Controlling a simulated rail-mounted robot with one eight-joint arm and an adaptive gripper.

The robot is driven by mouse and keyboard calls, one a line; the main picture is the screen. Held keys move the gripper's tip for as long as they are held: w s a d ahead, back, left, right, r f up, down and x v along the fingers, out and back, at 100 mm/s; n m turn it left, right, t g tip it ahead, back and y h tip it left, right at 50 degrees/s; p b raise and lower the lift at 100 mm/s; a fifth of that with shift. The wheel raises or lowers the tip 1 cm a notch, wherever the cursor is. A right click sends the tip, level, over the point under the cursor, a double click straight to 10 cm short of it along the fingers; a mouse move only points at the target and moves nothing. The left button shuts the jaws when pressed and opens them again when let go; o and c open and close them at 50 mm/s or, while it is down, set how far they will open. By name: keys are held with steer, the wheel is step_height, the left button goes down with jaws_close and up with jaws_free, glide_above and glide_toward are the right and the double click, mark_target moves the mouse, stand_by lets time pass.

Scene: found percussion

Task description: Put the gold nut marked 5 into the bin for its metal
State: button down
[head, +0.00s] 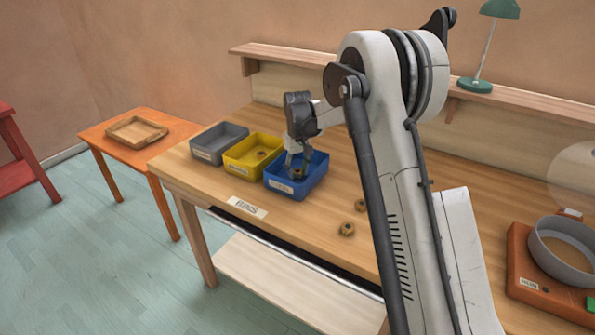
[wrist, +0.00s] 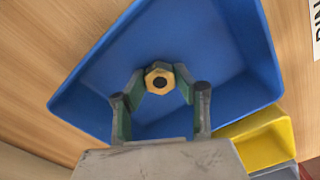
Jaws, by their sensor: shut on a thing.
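My gripper (head: 297,168) is shut on a gold hexagonal nut (wrist: 151,77), with its fingertips on two sides of the nut. It holds the nut over or inside the blue bin (head: 312,183); I cannot tell whether the nut touches the floor. The blue bin also fills much of the wrist view (wrist: 215,45). No number can be read on the nut. The yellow bin (head: 238,170) stands left of the blue one and has a nut (head: 262,154) in it. The grey bin (head: 208,152) is farthest left and looks empty. The bin labels are too small to read.
Two brownish nuts (head: 347,229) (head: 360,205) lie on the wooden workbench (head: 300,230), right of the bins. An orange device with a grey round pan (head: 560,260) stands at the right. A shelf with a green lamp (head: 475,85) runs behind. An orange side table holds a wooden tray (head: 120,128).

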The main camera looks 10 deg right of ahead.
steer(key=shift+f, duration=0.25)
steer(key=c, duration=1.3)
jaws_free()
